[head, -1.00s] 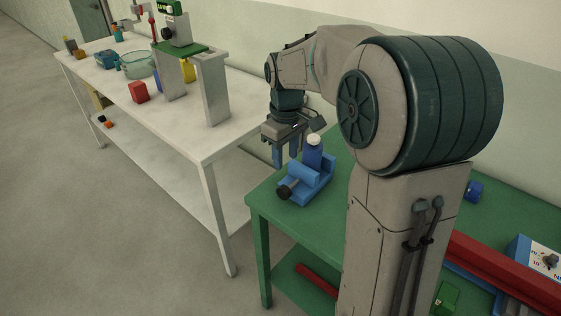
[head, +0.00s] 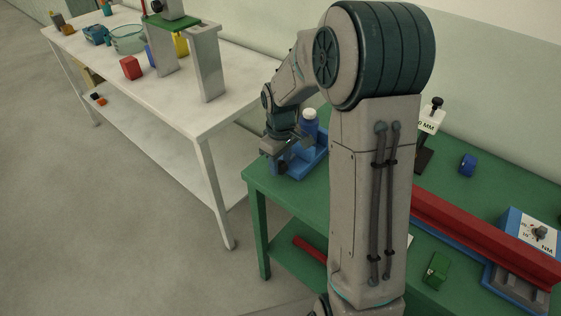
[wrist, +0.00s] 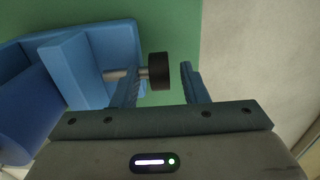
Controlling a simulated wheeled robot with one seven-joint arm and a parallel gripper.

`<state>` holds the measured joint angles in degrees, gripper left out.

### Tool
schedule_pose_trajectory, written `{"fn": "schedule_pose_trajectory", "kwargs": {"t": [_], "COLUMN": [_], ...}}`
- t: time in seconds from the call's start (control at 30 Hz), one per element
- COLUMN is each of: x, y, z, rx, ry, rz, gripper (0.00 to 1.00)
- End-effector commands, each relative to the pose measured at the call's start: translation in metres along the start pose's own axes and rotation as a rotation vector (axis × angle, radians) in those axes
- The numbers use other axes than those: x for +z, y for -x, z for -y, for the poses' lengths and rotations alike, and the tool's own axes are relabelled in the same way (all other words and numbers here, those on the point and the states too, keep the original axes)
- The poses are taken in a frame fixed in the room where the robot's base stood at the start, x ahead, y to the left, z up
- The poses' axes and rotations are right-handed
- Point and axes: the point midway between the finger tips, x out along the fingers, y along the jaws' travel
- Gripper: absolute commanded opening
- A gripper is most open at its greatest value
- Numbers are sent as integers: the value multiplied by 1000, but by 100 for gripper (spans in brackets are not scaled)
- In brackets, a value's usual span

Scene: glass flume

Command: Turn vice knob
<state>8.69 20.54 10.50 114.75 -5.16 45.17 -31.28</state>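The blue vice (head: 312,162) sits on the near left corner of the green table (head: 265,183). In the wrist view the vice (wrist: 85,65) lies at the left, and its black knob (wrist: 159,71) sticks out to the right on a short grey shaft. My gripper (wrist: 160,70) is open, with one blue finger on each side of the knob in this view. The right finger shows a gap to the knob; I cannot tell whether the left one touches. In the head view my gripper (head: 278,150) is low at the vice and hides the knob.
A blue bottle with a white cap (head: 309,120) stands at the vice. A white table (head: 185,110) with several objects is to the left. A red beam (head: 470,235), a blue dial box (head: 535,235) and a green block (head: 436,268) are on the right.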

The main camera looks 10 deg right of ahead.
Motion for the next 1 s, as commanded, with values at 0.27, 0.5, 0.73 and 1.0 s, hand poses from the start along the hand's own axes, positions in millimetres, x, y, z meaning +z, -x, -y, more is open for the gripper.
{"fn": "schedule_pose_trajectory", "kwargs": {"t": [0.27,0.5,0.73,1.0], "x": [0,0,1,6], "y": [-4,-4,-6,-9], "z": [0,0,0,-1], "rx": [1,0,-2,-2], "ry": [-1,-1,-5,-7], "rz": [-1,-1,-32,-229], "gripper": [40,0,0,0]}}
